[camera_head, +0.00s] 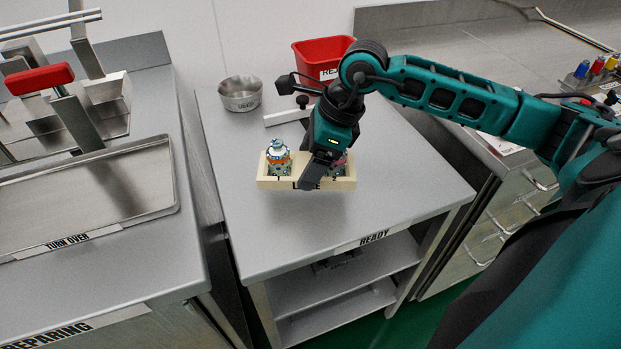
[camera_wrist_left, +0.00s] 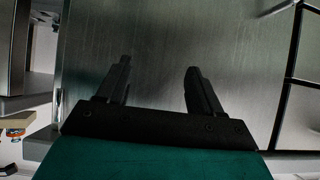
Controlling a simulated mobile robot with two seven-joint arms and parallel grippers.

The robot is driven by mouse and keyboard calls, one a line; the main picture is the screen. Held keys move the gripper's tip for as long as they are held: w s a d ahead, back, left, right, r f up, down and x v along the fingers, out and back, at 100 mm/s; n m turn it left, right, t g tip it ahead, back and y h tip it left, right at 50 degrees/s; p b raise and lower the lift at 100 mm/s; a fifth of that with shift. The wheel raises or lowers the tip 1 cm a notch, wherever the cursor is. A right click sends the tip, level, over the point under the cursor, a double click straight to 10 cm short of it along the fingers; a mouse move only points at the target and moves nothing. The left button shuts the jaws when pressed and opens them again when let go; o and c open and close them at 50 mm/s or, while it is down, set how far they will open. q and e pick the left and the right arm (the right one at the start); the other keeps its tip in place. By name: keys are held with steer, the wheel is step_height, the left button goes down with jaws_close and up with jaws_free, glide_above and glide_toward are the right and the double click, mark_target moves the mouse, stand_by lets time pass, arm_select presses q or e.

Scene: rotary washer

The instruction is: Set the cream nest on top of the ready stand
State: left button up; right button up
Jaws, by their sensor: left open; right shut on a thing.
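The cream nest (camera_head: 273,184) is a long block over the grey ready stand (camera_head: 330,228). It holds a small white, orange and blue item (camera_head: 278,156) on the left and another green and pink item (camera_head: 340,164) on the right, partly hidden. My right gripper (camera_head: 310,183) comes down over the nest's middle and is shut on it, covering part of its label. A dark shadow lies on the stand in front of the nest; I cannot tell whether the nest touches the top. My left gripper (camera_wrist_left: 155,80) is open and empty before a grey metal surface in the left wrist view.
A metal bowl (camera_head: 240,94) and a red bin (camera_head: 322,56) stand behind the nest. A low pale bar lies near the bowl. The TURN OVER counter with a tray (camera_head: 95,200) is at left. The stand's front top is clear.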

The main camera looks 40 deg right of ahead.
mark_target(310, 194)
steer(key=shift+f, duration=2.55)
steer(key=shift+f, duration=0.1)
steer(key=o, duration=0.7)
steer(key=shift+f+b, duration=0.1)
steer(key=shift+b, duration=0.25)
steer(key=shift+c, duration=0.2)
steer(key=o, duration=0.4)
